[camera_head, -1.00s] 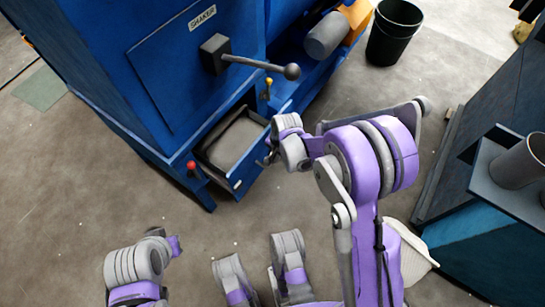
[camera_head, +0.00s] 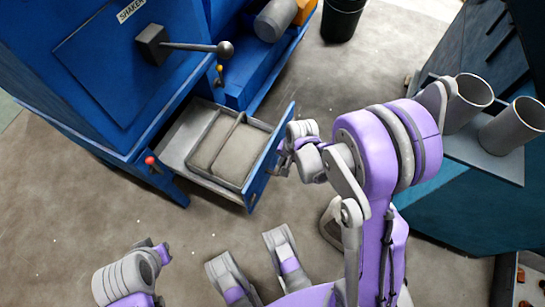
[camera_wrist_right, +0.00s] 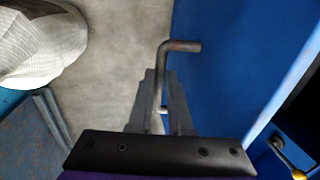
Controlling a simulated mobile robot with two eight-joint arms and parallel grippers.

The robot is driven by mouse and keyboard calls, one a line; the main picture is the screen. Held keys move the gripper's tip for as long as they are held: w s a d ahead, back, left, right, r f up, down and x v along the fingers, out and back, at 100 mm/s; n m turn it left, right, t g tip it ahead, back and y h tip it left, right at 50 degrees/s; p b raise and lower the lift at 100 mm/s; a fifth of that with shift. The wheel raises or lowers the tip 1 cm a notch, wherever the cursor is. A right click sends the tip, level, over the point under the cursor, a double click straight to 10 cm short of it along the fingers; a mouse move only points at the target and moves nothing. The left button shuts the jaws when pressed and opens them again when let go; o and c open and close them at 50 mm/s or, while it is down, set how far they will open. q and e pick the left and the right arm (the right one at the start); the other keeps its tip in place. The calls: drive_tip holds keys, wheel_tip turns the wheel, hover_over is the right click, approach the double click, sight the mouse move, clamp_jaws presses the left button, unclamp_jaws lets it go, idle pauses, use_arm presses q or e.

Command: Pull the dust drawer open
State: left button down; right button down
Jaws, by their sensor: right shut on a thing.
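The dust drawer (camera_head: 190,141) sticks well out of the bottom of the blue shaker cabinet (camera_head: 75,75). Inside it are two sections filled with grey-brown dust. My right gripper (camera_head: 282,162) is at the drawer's blue front panel. In the right wrist view my right gripper (camera_wrist_right: 160,95) is shut on the drawer's dark bent handle (camera_wrist_right: 180,46), which stands out from the blue front (camera_wrist_right: 230,70). My left arm (camera_head: 130,275) shows at the lower left, and its fingertips are not clear to see.
A lever with a ball end (camera_head: 225,48) juts from the cabinet above the drawer. A red knob (camera_head: 150,160) sits left of the drawer, a yellow one (camera_head: 219,69) above it. A dark bin (camera_head: 341,18) stands behind. Grey cylinders (camera_head: 513,126) stand on a shelf at the right.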

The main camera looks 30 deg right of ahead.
drive_tip(key=shift+s+d, duration=0.45)
drive_tip(key=shift+s, duration=0.1)
drive_tip(key=c, duration=0.8)
unclamp_jaws()
drive_tip(key=shift+c, duration=0.2)
wheel_tip(320, 180, up, 11)
drive_tip(key=s+d+p, duration=0.1)
drive_tip(key=p, duration=0.3)
drive_tip(key=shift+s+f, duration=0.15)
drive_tip(key=shift+s, duration=0.1)
